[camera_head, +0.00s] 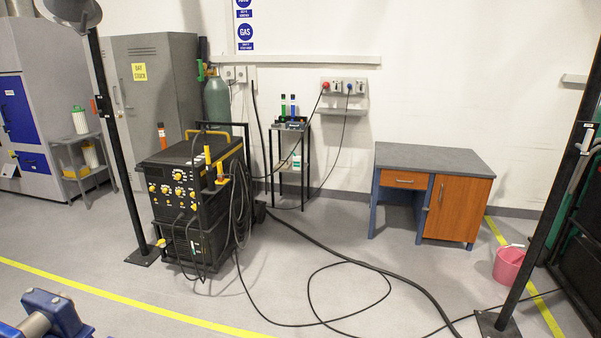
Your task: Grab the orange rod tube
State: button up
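An orange rod tube (162,136) stands upright on the top of the black welding machine (185,180), near its back left corner. It is a small, slim cylinder with a darker band. Orange-yellow torch-like parts are at the machine's right side, next to looped cables. My gripper does not show in the camera_head view.
Black cables (345,264) lie across the floor in front. A narrow stand (288,129) holds green and blue tubes by the wall. A desk (432,158) and pink bucket (509,265) are at the right. Dark posts (123,150) stand on both sides.

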aim_at(160, 125)
jog(key=i+u, duration=0.1)
jog(key=i, duration=0.4)
jog(key=i+l+u, duration=0.1)
jog(key=i, duration=0.4)
jog(key=i+l+u, duration=0.15)
jog(key=i, duration=0.35)
jog(key=i+l+u, duration=0.1)
jog(key=i+l, duration=0.15)
jog(key=i, duration=0.25)
jog(key=i+j+u, duration=0.4)
jog(key=i, duration=0.25)
jog(key=i+u, duration=0.4)
jog(key=i, duration=0.25)
jog(key=i+j, duration=0.2)
jog(key=j, duration=0.2)
jog(key=i+j, duration=0.45)
jog(key=j, duration=0.3)
jog(key=i+j, duration=0.25)
jog(key=i+j+z, duration=0.25)
jog(key=i+j, duration=0.3)
jog(key=i, duration=0.15)
jog(key=i+j+z, duration=0.3)
jog(key=i+j, duration=0.4)
jog(key=i+j+z, duration=0.25)
jog(key=i+j, duration=0.35)
jog(key=j, duration=0.25)
